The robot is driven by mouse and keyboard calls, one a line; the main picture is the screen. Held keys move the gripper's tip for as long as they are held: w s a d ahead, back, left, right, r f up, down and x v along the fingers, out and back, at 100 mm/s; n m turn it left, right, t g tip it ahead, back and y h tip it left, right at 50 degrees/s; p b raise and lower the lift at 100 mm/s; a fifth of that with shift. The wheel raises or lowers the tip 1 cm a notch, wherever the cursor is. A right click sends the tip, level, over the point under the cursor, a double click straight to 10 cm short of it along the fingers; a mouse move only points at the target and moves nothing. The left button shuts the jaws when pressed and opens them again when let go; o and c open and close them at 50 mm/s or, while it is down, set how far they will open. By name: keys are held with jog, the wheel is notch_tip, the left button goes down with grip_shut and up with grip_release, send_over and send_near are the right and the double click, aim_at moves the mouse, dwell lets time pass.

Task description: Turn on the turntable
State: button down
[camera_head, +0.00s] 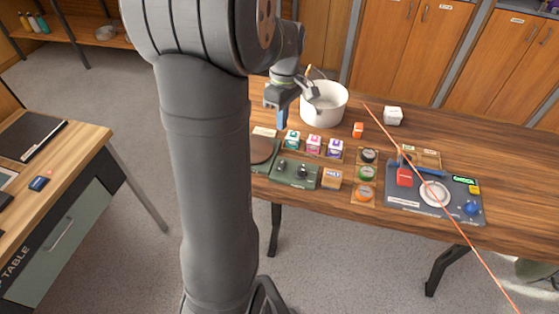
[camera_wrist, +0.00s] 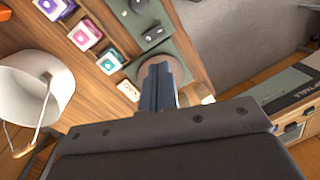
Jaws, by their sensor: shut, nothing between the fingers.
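A round brown platter (camera_head: 262,150) on a green base, which looks like the turntable, is at the left end of the wooden table, partly hidden by my arm. In the wrist view the platter (camera_wrist: 180,70) lies beyond my fingertips. Beside it is a green panel (camera_head: 293,172) with dark knobs; the knobs (camera_wrist: 152,32) also show in the wrist view. My gripper (camera_head: 282,123) is shut and empty, pointing down above the table near the platter. In the wrist view my fingers (camera_wrist: 158,85) cover part of the platter. I cannot tell any switch state.
A white pot (camera_head: 324,104) stands just behind my gripper. Small coloured boxes (camera_head: 314,144) line up right of it. A grey board (camera_head: 405,205) with a white ring and blue knob is farther right. A thin red-orange line crosses the right side. A desk (camera_head: 85,150) stands left.

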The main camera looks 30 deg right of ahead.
aim_at(279, 169)
jog(key=n, duration=0.3)
jog(key=shift+s+a+f, duration=0.15)
jog(key=shift+s+f, duration=0.05)
jog(key=shift+f, duration=0.05)
jog(key=shift+f, duration=0.1)
jog(key=f, duration=0.4)
jog(key=s+a+f, duration=0.1)
jog(key=f, duration=0.8)
jog(key=shift+s+a+f, duration=0.25)
jog(key=shift+a+f, duration=0.05)
jog(key=shift+f, duration=0.05)
jog(key=shift+s+f, duration=0.1)
jog(key=shift+f, duration=0.15)
